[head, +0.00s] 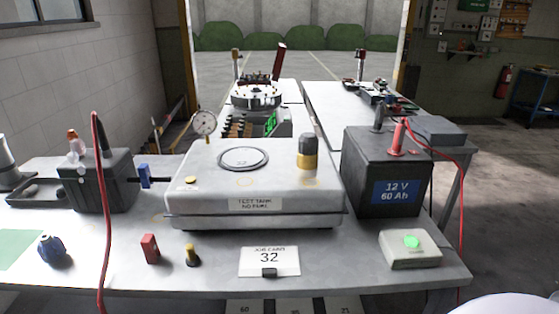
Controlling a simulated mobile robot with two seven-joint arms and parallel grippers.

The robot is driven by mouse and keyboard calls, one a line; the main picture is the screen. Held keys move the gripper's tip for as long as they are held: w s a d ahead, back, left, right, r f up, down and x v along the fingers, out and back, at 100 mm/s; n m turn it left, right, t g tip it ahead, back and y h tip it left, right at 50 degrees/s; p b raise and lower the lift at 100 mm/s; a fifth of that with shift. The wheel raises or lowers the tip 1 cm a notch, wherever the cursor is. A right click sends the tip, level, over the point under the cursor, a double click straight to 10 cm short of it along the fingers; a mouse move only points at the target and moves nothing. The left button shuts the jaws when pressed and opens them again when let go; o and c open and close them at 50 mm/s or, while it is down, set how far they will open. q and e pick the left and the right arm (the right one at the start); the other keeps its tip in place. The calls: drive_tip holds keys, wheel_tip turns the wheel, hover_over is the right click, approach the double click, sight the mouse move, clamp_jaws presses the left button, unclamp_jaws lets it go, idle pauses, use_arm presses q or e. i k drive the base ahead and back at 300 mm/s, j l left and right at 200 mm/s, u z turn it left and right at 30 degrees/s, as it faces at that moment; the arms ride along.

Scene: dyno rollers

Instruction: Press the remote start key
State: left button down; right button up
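A small pale box (410,258) with a round green button (411,242) on its top sits at the right front of the bench, in front of the large battery. It looks like the remote start key, though I can read no label on it. The button's top is uncovered and nothing touches it. Neither of my grippers shows in the head view.
A dark battery (360,170) marked 12 V 60 Ah stands behind the box. A red cable (463,200) hangs right of it. The grey test tank (205,175) fills the bench's middle. A job card (269,256) stands left of the box, with clear bench between.

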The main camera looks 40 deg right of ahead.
sight(411, 242)
drive_tip(key=z, duration=2)
